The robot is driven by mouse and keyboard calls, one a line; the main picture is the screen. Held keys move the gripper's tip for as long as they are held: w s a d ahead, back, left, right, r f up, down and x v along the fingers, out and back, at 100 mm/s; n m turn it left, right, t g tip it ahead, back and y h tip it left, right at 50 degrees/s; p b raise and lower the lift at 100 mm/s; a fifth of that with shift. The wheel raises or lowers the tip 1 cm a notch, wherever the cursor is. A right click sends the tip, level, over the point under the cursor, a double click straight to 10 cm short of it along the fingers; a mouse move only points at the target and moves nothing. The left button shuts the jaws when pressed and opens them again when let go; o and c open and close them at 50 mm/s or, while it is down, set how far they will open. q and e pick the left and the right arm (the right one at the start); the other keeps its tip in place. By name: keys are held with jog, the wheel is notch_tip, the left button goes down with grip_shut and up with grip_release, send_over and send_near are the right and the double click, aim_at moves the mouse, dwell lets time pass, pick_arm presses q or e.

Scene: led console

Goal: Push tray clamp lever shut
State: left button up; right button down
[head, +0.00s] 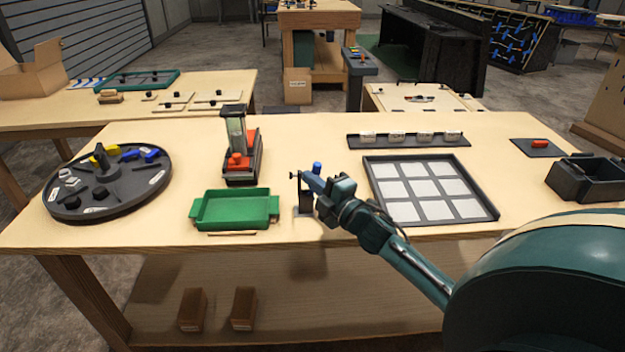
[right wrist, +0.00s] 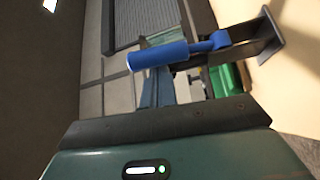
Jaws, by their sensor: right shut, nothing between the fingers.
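The clamp is a small dark bracket (head: 304,209) near the table's front edge, to the right of the green tray (head: 236,208). Its lever has a blue handle (head: 317,167) that sticks up just behind my right gripper (head: 310,182). In the right wrist view the blue lever handle (right wrist: 160,54) lies across the picture, joined to a dark clamp arm (right wrist: 250,38). My right gripper (right wrist: 156,78) is shut and empty, with its fingers close by the handle and partly covered by it. I cannot tell whether they touch. My left gripper is not in view.
A gridded tray (head: 492,213) lies to the right, close to my right forearm. A red and black device (head: 240,172) stands behind the green tray. A round dark turntable (head: 120,208) with small parts is at the left. Bare tabletop lies behind the clamp.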

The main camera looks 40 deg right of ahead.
pick_arm(q)
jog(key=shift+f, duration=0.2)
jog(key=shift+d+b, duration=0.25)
jog(key=shift+b, duration=0.2)
pick_arm(e)
jog(key=shift+s+d+f+m, duration=0.1)
jog(key=shift+d+m, duration=0.05)
jog(key=shift+m, duration=0.25)
